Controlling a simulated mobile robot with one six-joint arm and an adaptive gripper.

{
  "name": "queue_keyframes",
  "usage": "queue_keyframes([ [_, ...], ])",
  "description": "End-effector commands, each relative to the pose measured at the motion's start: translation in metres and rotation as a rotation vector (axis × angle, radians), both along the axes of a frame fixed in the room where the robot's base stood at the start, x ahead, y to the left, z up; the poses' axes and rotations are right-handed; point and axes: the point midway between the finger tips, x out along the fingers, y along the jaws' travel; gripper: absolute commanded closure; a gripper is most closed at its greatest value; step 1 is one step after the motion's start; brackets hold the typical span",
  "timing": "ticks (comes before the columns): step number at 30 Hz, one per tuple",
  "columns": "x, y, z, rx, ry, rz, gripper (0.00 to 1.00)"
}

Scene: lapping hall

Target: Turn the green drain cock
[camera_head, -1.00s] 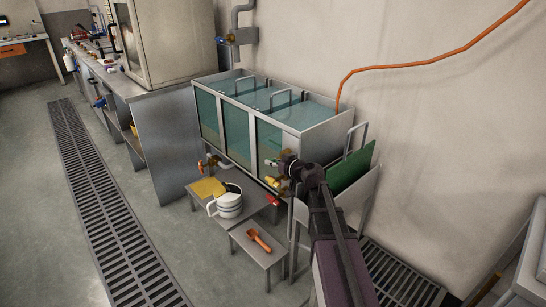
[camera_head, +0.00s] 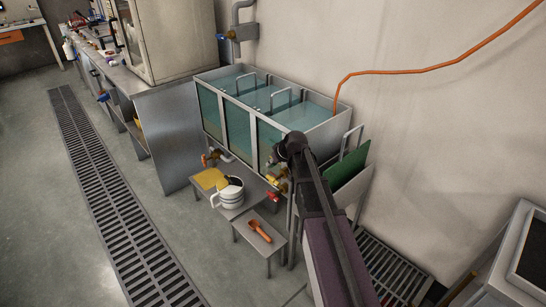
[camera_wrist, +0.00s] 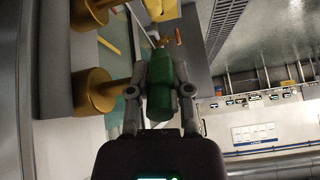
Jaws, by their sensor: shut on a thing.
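The green drain cock (camera_wrist: 158,72) shows in the wrist view as a green handle between my two fingers. My gripper (camera_wrist: 160,88) is shut on it, one finger on each side. Brass fittings (camera_wrist: 93,92) stand to the left of the handle. In the head view my dark arm covers most of the area at the tank's front right corner, and the hold on the cock is hard to make out there. Yellow (camera_head: 276,184) and red (camera_head: 273,196) parts show just below my wrist.
The glass-fronted tank (camera_head: 240,130) stands against the wall. A low bench in front holds a white jug (camera_head: 229,196) and a yellow cloth (camera_head: 209,179). An orange scoop (camera_head: 260,231) lies on a lower stool. A green board (camera_head: 347,165) leans right of the tank.

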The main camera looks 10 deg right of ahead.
Motion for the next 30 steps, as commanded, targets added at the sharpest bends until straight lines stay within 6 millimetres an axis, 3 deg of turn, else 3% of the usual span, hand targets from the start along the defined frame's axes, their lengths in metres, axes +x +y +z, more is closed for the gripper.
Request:
queue_keyframes([
  [15, 0.0024, -0.0002, -0.0006, -0.220, 0.379, 0.001, 1.00],
  [30, -0.0012, -0.0003, -0.0010, -0.278, 0.480, 0.001, 1.00],
])
